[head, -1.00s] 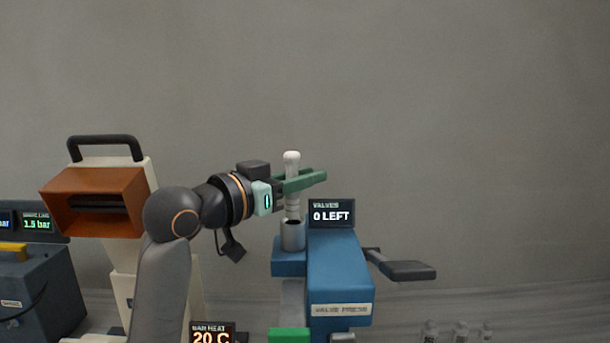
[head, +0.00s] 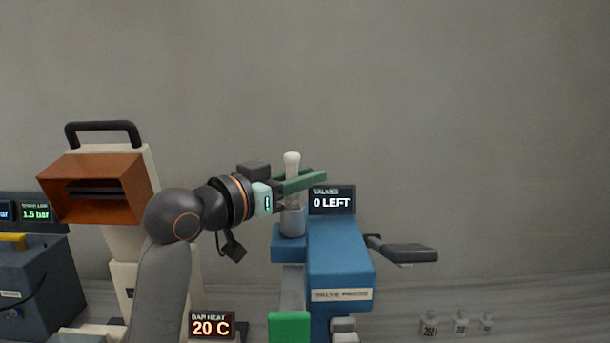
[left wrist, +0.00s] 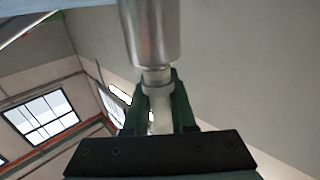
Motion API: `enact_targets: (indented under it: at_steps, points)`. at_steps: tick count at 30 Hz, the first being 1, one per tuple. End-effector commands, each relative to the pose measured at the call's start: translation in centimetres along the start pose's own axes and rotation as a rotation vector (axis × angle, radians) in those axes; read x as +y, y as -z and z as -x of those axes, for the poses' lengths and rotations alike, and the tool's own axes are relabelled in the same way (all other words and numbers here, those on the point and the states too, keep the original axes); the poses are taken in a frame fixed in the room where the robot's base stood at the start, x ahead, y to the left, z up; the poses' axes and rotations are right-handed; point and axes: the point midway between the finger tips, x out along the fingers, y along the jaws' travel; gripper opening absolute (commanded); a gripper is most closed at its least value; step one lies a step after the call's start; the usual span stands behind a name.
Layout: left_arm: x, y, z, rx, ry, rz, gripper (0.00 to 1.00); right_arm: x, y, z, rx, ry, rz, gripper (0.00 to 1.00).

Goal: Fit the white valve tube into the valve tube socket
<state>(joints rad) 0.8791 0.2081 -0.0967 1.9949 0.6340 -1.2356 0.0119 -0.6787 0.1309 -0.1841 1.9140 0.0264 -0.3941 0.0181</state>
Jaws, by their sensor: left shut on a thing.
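The white valve tube (head: 292,163) stands upright in my left gripper (head: 302,181), whose green fingers are shut on it below its rounded top. The grey metal valve tube socket (head: 293,222) is directly below, on the blue valve press. The tube's lower end meets the socket mouth and seems to be in it; how deep it sits I cannot tell. In the left wrist view the tube (left wrist: 160,115) lies between the fingers, with a narrower collar running up to the socket (left wrist: 150,35). My right gripper is not in view.
The valve press (head: 340,255) has a "0 LEFT" screen (head: 332,201) close behind the socket and a dark lever (head: 403,252) at right. An orange hooded unit (head: 100,188) stands left. A "20 C" display (head: 212,327) and green block (head: 290,327) are in front. Small weights (head: 460,323) lie right.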

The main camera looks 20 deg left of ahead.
Motion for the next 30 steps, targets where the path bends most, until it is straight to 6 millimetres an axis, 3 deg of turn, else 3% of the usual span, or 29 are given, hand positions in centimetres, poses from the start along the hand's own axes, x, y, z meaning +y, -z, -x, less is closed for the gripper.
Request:
enact_targets:
  at_steps: [23,24,30]
  points:
    - [0.0,-1.9,0.0,0.003,0.000,-0.001,0.00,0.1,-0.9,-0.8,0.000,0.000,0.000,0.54]
    - [0.0,-1.9,0.0,0.003,0.000,-0.001,0.26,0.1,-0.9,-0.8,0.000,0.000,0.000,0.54]
    - [0.0,-1.9,0.0,0.000,0.001,0.000,0.48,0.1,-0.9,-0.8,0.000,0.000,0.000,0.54]
